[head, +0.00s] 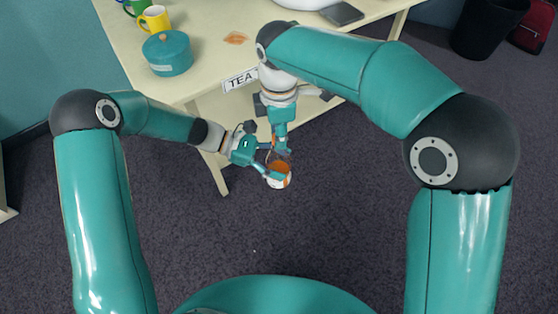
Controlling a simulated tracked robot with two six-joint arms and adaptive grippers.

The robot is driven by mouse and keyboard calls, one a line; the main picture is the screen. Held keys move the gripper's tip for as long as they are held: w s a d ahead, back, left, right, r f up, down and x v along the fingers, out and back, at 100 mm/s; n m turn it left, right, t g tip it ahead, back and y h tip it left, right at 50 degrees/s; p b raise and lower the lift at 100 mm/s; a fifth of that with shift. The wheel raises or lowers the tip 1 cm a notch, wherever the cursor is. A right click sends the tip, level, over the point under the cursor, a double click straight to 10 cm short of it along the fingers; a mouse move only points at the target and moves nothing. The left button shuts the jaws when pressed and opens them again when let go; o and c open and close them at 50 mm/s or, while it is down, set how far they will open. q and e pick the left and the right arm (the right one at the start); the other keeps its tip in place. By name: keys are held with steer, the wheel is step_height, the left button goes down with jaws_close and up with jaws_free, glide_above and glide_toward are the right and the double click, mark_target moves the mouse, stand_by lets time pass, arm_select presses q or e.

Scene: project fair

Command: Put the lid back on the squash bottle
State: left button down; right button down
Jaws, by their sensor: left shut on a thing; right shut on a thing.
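The squash bottle (279,182), orange with a white part, is off the table, in front of its near edge and above the carpet. My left gripper (269,162) comes in from the left and is shut on the bottle, a finger on each side. My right gripper (281,153) points down just above and behind the bottle's top. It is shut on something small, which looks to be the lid. The lid is mostly hidden by the fingers, and I cannot tell whether it touches the bottle.
The cream table (205,75) has a TEA sign (240,80) on its front edge. On it are a teal pot (167,54), a yellow mug (154,19), a green mug (136,7) and a dark flat object (342,13). A black bin (488,28) stands at upper right.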

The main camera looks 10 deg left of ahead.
steer(key=m, duration=0.9)
steer(key=shift+w+m, duration=0.1)
steer(key=shift+m, duration=0.3)
steer(key=m, duration=0.8)
steer(key=c, duration=0.8)
jaws_free()
steer(key=shift+c, duration=0.2)
steer(key=shift+r, duration=2.25)
steer(key=shift+c, duration=0.4)
